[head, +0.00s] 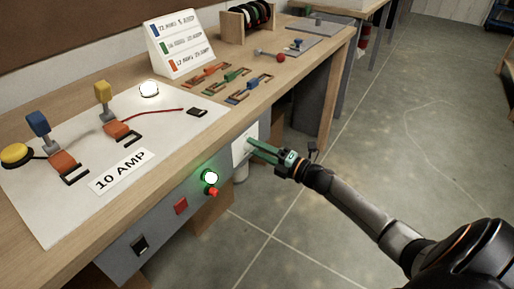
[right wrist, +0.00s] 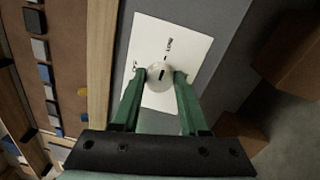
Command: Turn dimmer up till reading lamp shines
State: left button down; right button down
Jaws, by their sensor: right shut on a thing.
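The dimmer is a round pale knob (right wrist: 159,73) with a dark slot mark, on a white plate (right wrist: 152,35) with small dark print. In the head view the plate (head: 238,154) is on the grey front panel of the bench. My right gripper (head: 251,144) reaches it from the right, its green fingers on either side of the knob and shut on it. In the head view the fingers hide the knob. A round white lamp (head: 149,88) on the board looks bright; I cannot tell if it is the reading lamp. My left gripper is not in view.
A white board (head: 60,215) marked 10 AMP carries several coloured clips. A sign (head: 180,45) stands behind. Open floor (head: 400,130) lies to the right.

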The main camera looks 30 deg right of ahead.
jog(key=shift+c, duration=2.2)
grip_release()
jog(key=v, duration=1.2)
jog(key=shift+s+p, duration=0.25)
jog(key=shift+p, duration=0.1)
